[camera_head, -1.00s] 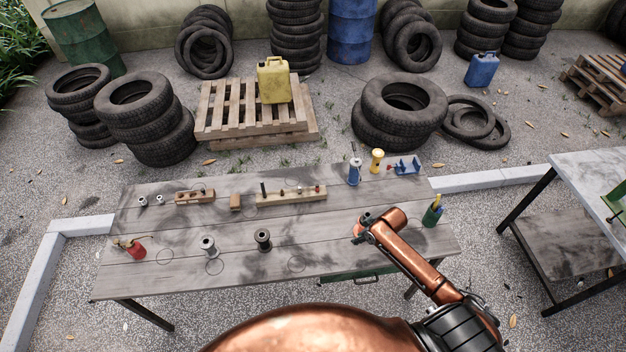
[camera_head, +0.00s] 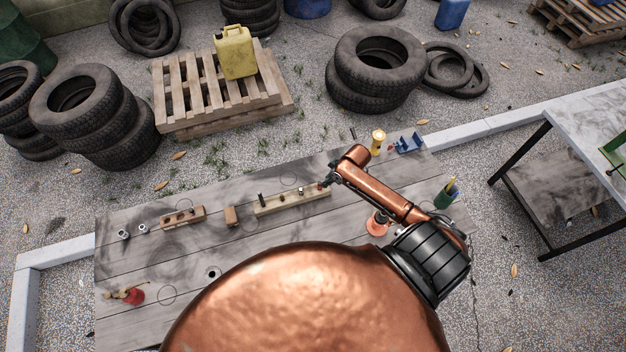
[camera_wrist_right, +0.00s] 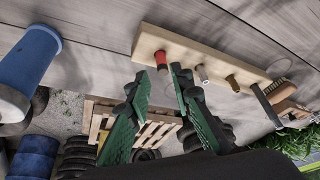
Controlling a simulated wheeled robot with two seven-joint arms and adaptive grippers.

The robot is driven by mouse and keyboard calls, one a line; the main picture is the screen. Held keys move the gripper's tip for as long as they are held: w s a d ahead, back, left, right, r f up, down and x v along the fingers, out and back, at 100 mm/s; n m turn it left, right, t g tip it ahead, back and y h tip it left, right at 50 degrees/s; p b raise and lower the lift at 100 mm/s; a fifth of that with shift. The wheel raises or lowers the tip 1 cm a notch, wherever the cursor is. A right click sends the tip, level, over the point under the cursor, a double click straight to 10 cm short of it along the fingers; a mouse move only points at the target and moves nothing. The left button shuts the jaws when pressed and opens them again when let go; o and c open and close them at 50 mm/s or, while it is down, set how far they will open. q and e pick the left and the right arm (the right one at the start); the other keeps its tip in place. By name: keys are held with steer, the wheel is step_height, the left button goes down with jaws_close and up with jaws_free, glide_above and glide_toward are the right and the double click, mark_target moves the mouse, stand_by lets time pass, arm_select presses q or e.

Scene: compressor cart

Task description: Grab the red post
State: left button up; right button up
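The red post (camera_wrist_right: 161,60) stands at one end of a pale wooden block (camera_wrist_right: 195,50) in the right wrist view, in a row with several other posts. In the head view the block (camera_head: 290,200) lies on the table, and the red post (camera_head: 320,186) shows small at its right end. My right gripper (camera_wrist_right: 160,74) has green fingers spread apart, with their tips close to the red post on either side of it in the picture. Whether they touch it I cannot tell. In the head view this gripper (camera_head: 328,178) is at the block's right end. My left gripper is not in view.
A blue cylinder (camera_wrist_right: 25,65) stands near the block in the wrist view. A yellow item (camera_head: 377,142) and a blue holder (camera_head: 408,144) are at the table's back right.

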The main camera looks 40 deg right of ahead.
mark_target(320, 187)
steer(key=shift+x, duration=0.9)
steer(key=shift+w+a+f, duration=0.1)
steer(key=shift+f, duration=0.2)
steer(key=shift+p+x, duration=0.5)
steer(key=shift+x, duration=1.9)
steer(key=shift+c, duration=0.8)
steer(key=c, duration=0.3)
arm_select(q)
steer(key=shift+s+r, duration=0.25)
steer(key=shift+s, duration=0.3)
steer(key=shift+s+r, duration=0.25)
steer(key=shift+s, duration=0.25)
arm_select(e)
jaws_close()
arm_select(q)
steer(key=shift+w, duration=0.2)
